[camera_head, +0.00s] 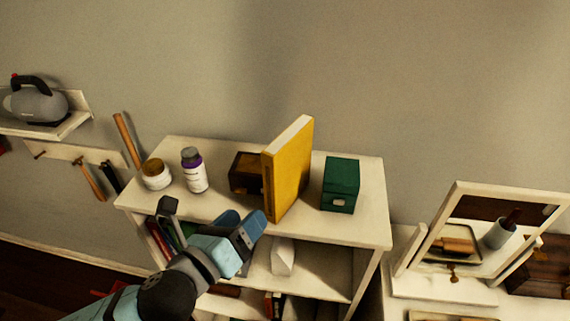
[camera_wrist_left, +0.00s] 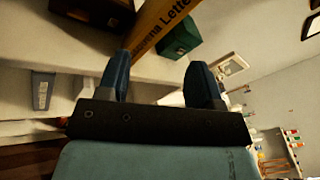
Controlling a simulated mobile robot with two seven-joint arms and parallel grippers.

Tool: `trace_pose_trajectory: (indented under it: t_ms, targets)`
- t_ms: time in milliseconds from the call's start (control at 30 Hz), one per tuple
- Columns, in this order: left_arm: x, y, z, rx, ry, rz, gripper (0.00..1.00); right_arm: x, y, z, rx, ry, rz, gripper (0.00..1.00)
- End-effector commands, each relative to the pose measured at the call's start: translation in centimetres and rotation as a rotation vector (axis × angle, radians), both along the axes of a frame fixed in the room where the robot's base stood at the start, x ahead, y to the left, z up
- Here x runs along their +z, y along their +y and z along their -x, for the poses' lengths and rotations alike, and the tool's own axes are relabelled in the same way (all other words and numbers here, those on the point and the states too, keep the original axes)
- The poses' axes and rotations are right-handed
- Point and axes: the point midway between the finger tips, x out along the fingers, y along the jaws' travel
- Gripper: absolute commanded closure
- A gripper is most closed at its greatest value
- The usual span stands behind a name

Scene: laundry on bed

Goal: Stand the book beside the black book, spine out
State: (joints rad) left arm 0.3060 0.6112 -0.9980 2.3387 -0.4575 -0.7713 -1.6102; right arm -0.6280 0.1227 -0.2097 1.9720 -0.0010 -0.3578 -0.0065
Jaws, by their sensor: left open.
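A yellow book (camera_head: 290,170) stands upright on top of the white shelf unit (camera_head: 345,228), its narrow lettered spine towards the front. My left gripper (camera_head: 243,222) is open at the shelf top's front edge, just left of the book's lower end. In the left wrist view the book's spine (camera_wrist_left: 160,28) shows beyond the two open fingers (camera_wrist_left: 160,64), with nothing clearly between them. Several books (camera_head: 160,242) with red, green and dark covers stand in the upper compartment at left, partly hidden by my arm. I cannot pick out the black book for certain. My right gripper is not in view.
A dark brown box (camera_head: 244,170) is close left of the yellow book and a green box (camera_head: 340,184) stands to its right. A white-labelled bottle (camera_head: 194,172) and a jar (camera_head: 155,175) stand at left. A white block (camera_head: 283,256) is in the upper compartment, with bare space right of it.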

Motion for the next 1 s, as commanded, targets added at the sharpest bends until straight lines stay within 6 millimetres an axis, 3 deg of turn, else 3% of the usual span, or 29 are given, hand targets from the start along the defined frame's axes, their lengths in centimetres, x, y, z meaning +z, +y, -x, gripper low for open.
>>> trace_pose_trajectory:
  t_ms: [33, 100, 267, 433, 700, 1000]
  targets:
    - [1.8, 0.2, 0.2, -0.014, -0.094, -0.102, 0.4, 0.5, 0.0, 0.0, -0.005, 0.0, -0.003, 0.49]
    - [3.1, 0.4, 0.5, -0.024, -0.203, -0.227, 0.4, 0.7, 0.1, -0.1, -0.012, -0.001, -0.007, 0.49]
    - [4.7, 0.7, 0.9, -0.031, -0.34, -0.388, 0.4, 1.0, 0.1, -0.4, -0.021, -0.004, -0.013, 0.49]
    - [4.9, -0.1, -0.3, -0.03, -0.368, -0.418, 0.4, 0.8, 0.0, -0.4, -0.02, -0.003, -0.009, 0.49]
    - [4.8, -3.0, -4.7, -0.03, -0.364, -0.415, 0.4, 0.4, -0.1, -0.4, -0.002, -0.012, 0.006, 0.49]
    - [4.8, -4.4, -6.8, -0.031, -0.361, -0.413, 0.4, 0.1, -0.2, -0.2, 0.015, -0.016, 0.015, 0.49]
